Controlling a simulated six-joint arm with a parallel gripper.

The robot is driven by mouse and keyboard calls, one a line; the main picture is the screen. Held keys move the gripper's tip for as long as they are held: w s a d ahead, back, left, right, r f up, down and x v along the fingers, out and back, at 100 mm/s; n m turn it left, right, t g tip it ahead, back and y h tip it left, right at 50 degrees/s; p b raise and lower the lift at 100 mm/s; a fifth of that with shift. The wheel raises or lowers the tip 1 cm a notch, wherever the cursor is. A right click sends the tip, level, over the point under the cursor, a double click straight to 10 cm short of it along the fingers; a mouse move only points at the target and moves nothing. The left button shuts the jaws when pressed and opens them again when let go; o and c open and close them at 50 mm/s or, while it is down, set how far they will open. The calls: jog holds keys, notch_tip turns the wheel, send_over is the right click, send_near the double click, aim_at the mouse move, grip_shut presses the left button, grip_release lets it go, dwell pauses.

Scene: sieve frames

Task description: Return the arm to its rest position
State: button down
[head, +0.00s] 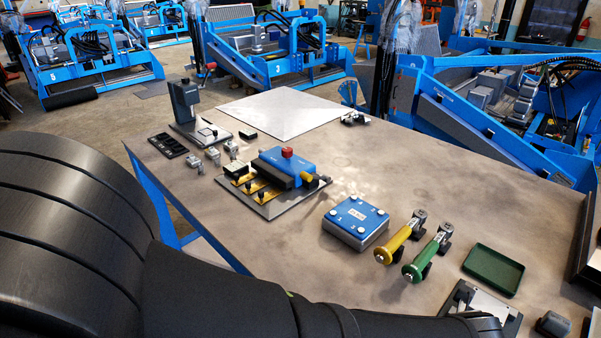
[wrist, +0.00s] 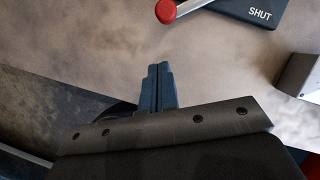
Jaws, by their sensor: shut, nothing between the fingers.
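In the wrist view my gripper (wrist: 160,68) points over the bare table top, its two blue-grey fingers together with nothing between them. In the head view my black arm runs along the bottom edge to the lower right, over the near side of the table (head: 400,160). My fingers cannot be made out there.
Beyond my fingertips are a red-knobbed lever (wrist: 166,11) and a dark plate marked SHUT (wrist: 245,12). A blue box (head: 356,220), yellow-handled tool (head: 398,241), green-handled tool (head: 427,256) and green tray (head: 493,270) stand near my arm. The table's middle right is clear.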

jog(key=shift+w+d+f, duration=0.15)
jog(key=shift+w+d, duration=0.9)
jog(key=shift+w, duration=0.2)
jog(key=shift+s+d, duration=0.15)
jog(key=shift+s, duration=0.35)
jog(key=shift+s+d, duration=0.15)
jog(key=shift+s, duration=0.35)
jog(key=shift+s+d+n+y, duration=0.25)
jog(key=shift+s+d+n, duration=0.1)
jog(key=shift+s+n, duration=0.25)
jog(key=shift+s+d+n+y, duration=0.3)
jog(key=shift+s+n, duration=0.15)
jog(key=shift+n, duration=0.25)
jog(key=s+d+n+y, duration=0.1)
jog(key=n, duration=0.1)
jog(key=shift+s+d+n, duration=0.3)
jog(key=shift+d, duration=0.1)
jog(key=d+n, duration=0.1)
jog(key=s+d+n+y, duration=0.1)
jog(key=d+n, duration=0.1)
jog(key=n, duration=0.1)
jog(key=shift+s+d, duration=0.2)
jog(key=shift+s, duration=0.2)
jog(key=shift+s+d+n+g+y, duration=0.15)
jog(key=shift+d+n+g+y, duration=0.2)
jog(key=shift+d+n, duration=0.5)
jog(key=shift+s+d+n+g+y, duration=0.1)
jog(key=shift+d+n+g+y, duration=0.2)
jog(key=shift+d+n, duration=0.5)
jog(key=shift+a, duration=0.2)
